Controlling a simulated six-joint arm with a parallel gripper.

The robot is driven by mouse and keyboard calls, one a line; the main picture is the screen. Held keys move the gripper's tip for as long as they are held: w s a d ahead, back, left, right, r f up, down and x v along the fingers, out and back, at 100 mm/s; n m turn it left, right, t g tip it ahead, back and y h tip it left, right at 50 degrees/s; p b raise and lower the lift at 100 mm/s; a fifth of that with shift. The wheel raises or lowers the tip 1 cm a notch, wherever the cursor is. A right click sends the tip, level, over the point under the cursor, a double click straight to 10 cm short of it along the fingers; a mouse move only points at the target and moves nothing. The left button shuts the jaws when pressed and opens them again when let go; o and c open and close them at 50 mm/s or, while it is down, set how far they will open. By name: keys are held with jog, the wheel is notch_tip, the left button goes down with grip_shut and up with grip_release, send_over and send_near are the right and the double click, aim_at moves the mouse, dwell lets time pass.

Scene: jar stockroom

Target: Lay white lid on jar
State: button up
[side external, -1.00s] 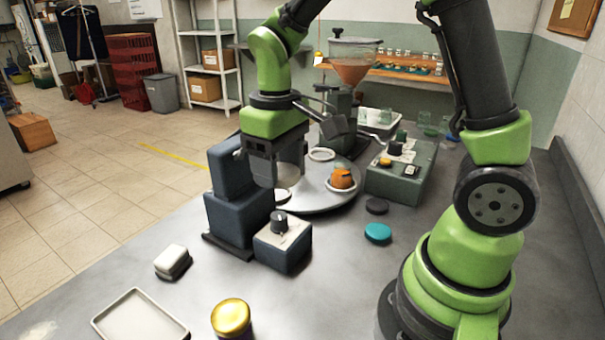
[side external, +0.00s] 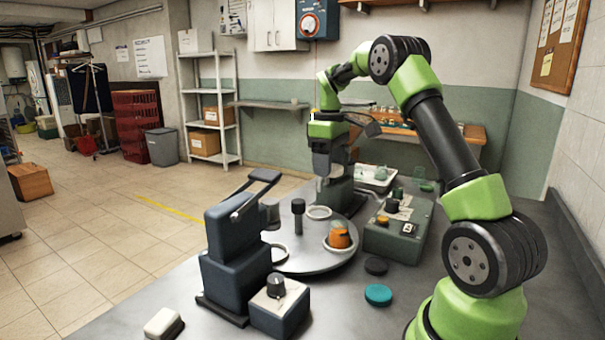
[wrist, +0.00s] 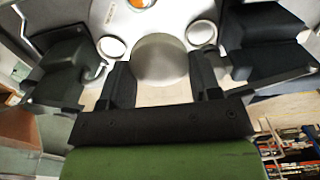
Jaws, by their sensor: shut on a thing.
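My gripper (wrist: 162,82) is shut on a round, pale, see-through thing that looks like a glass jar (wrist: 160,52). I cannot tell which white round, if any, is the white lid.
A dark blue press (side external: 235,255) with a lever stands left of the turntable. A control box (side external: 398,228) is on the right. A white block (side external: 163,323) is at the near left edge.

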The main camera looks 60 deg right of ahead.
jog(key=s+d, duration=0.2)
jog(key=d, duration=0.2)
send_over(339, 235)
jog(key=w+d, duration=0.1)
jog(key=d, duration=0.1)
notch_tip(339, 235, down, 7)
jog(key=shift+w+f, duration=0.15)
jog(key=shift+f, duration=3)
jog(key=shift+f, duration=0.7)
jog(key=o, duration=1.2)
jog(key=shift+r, duration=0.1)
